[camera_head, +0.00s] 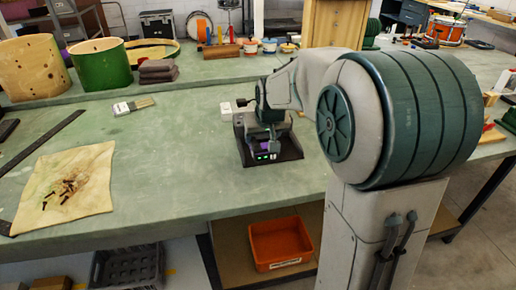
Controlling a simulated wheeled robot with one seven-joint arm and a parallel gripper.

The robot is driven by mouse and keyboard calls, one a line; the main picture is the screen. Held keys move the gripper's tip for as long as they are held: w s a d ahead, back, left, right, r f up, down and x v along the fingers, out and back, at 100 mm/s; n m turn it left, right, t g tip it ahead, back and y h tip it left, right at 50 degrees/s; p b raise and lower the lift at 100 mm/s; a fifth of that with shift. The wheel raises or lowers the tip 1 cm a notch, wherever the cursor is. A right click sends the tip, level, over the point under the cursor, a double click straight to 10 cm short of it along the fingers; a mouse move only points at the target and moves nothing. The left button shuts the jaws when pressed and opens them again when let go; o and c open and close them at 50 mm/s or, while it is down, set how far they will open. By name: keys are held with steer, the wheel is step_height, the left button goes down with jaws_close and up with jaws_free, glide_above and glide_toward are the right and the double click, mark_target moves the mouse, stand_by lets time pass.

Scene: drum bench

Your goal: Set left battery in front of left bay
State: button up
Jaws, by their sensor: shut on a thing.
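A dark charger (287,152) with small green lights on its front stands on the green bench, near its front edge. My gripper (266,122) reaches down over it from the right and hides much of its top, including most of the bays. The gripper is shut on what appears to be the left battery, a small dark block mostly hidden by the jaws. A purple patch (265,147) shows just below the gripper, at the charger's front. I cannot tell how far the battery sits from the left bay.
A small white block (226,111) lies left of the charger. A brush (134,105), a cloth with screws (66,190) and drum shells (101,65) are further left. An orange bin (281,243) sits below the bench.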

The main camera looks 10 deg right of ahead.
steer(key=shift+w+a+f, duration=0.25)
steer(key=shift+a+f, duration=0.2)
steer(key=shift+a, duration=0.1)
steer(key=shift+f, duration=1.9)
steer(key=shift+f+b, duration=0.15)
steer(key=shift+b, duration=0.2)
steer(key=o, duration=1.4)
